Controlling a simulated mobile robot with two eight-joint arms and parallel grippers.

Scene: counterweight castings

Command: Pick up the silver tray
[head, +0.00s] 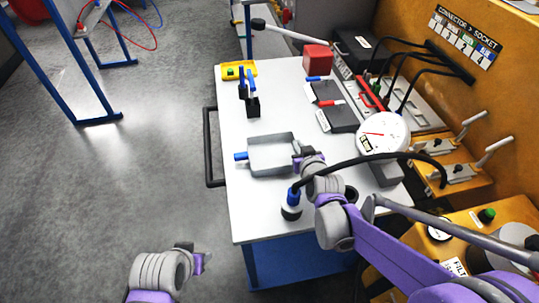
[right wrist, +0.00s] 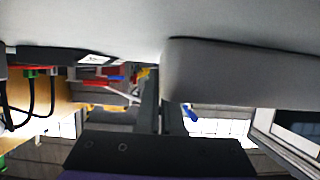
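The silver tray (head: 270,171) lies on the white table top (head: 240,212), a shallow grey box with a blue-ended handle on its left side. My right gripper (head: 301,155) is at the tray's right wall, touching it or very close. In the right wrist view, a large grey face, probably the tray's side, fills the upper right beside the narrow dark fingers (right wrist: 158,105). Whether they are closed on the rim is not clear. My left gripper (head: 198,260) is low over the floor, away from the table; its finger opening is too small to tell.
A blue-topped black cylinder (head: 291,204) stands close in front of the tray. A round dial gauge (head: 383,134), black cables and dark flat boxes (head: 336,108) crowd the right. A red cube (head: 317,58) and yellow holder (head: 238,70) are at the back. The table's left front is clear.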

